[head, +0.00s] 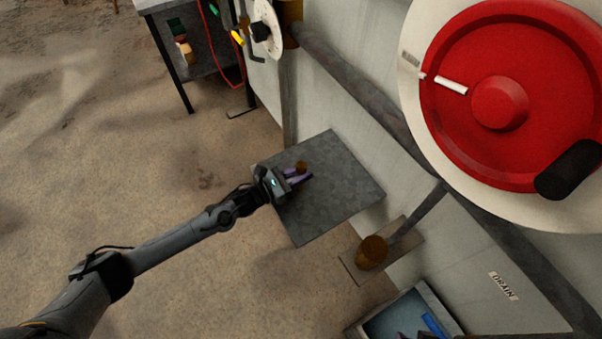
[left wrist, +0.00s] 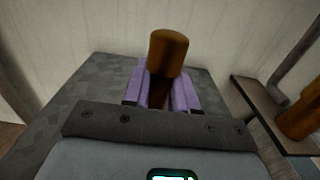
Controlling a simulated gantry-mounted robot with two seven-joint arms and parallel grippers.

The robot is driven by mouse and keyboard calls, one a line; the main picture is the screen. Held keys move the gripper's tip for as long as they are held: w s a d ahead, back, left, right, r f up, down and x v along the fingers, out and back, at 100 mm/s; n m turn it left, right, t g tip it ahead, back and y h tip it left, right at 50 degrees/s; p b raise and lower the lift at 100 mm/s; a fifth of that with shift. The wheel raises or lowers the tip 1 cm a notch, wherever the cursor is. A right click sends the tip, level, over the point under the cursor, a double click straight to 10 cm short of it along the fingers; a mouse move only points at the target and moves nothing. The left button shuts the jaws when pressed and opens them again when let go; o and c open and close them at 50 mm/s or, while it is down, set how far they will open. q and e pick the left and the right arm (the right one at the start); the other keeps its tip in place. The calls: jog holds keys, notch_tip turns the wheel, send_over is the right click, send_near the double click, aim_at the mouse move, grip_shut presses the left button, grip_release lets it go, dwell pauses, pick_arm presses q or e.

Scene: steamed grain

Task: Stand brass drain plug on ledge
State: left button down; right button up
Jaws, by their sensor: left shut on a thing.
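The brass drain plug (head: 301,167) is a small brown-gold cylinder held upright between the purple fingers of my left gripper (head: 298,178). In the left wrist view the plug (left wrist: 167,54) rises above the purple fingertips (left wrist: 167,90), with a narrower stem between them. The gripper is shut on it. The grey ledge (head: 335,200) juts from the pale wall, and the plug and fingers are over its upper part. The plug's lower end is hidden, so I cannot tell whether it touches the ledge. My right gripper is not in view.
A brass drain fitting (head: 372,252) with a pipe sits on a lower plate (head: 410,243) to the right. A large red handwheel (head: 500,100) is on the wall. A bluish bin (head: 405,315) stands at the bottom. Much of the ledge is bare.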

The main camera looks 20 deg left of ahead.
pick_arm(q)
jog(key=shift+w+r, duration=0.1)
jog(key=shift+r, duration=0.05)
jog(key=c, duration=0.9)
grip_release()
jog(key=shift+f, duration=0.25)
jog(key=shift+r, duration=0.2)
